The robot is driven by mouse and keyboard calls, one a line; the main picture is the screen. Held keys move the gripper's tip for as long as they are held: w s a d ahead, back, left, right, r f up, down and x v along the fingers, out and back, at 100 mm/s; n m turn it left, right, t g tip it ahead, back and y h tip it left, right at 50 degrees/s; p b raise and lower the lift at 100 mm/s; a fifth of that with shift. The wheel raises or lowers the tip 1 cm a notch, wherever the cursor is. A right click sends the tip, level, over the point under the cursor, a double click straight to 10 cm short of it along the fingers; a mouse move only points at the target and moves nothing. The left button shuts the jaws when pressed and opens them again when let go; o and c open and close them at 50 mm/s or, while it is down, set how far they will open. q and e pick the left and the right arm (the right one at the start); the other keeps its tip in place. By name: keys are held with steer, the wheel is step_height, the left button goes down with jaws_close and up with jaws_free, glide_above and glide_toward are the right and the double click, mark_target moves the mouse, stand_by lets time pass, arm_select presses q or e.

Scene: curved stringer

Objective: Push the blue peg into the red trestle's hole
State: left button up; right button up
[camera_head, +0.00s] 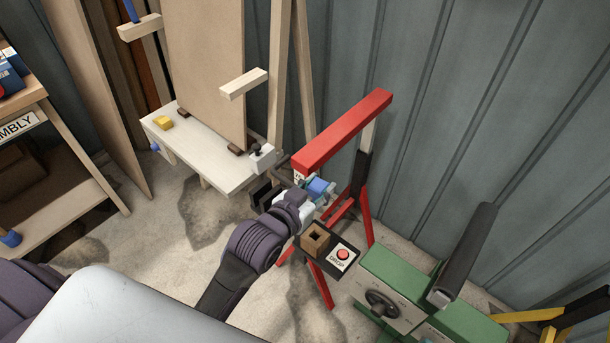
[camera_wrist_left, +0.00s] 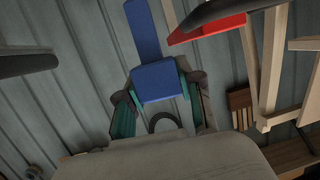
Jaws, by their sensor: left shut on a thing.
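The red trestle (camera_head: 345,130) stands right of centre in the head view, its red beam slanting up to the right. The beam's near end has a small pale marking (camera_head: 299,177); I cannot make out the hole. My left gripper (camera_head: 313,191) is just below and in front of that end. It is shut on the blue peg (camera_head: 320,187). In the left wrist view the peg (camera_wrist_left: 158,81) has a wide block between the teal-padded fingers, with a narrower part (camera_wrist_left: 142,30) pointing away. The beam (camera_wrist_left: 208,29) is to its upper right there, apart from the peg. My right gripper is not seen.
A dark tray with a wooden block (camera_head: 315,238) and a red DROP button (camera_head: 343,254) is just below the gripper. A green machine (camera_head: 430,290) stands lower right. A pale bench (camera_head: 205,150) with an upright board is to the left. A corrugated wall stands behind.

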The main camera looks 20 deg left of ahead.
arm_select(q)
step_height(320, 180, down, 5)
steer(key=w+m, duration=0.1)
steer(key=h+p, duration=0.1)
steer(key=h, duration=0.1)
glide_above(315, 232)
steer(key=s, duration=0.1)
step_height(315, 232, down, 4)
steer(key=f, duration=0.1)
steer(key=shift+g, duration=0.3)
steer(key=f+b, duration=0.2)
steer(key=f, duration=0.1)
steer(key=f+b, duration=0.1)
steer(key=f, duration=0.1)
steer(key=shift+s+d+f, duration=0.2)
steer(key=shift+d+f, duration=0.05)
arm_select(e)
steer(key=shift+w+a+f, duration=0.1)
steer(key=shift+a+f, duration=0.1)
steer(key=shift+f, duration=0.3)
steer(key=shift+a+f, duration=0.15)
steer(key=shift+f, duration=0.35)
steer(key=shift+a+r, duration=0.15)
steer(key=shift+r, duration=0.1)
arm_select(q)
steer(key=shift+r+p, duration=0.1)
steer(key=shift+p, duration=0.5)
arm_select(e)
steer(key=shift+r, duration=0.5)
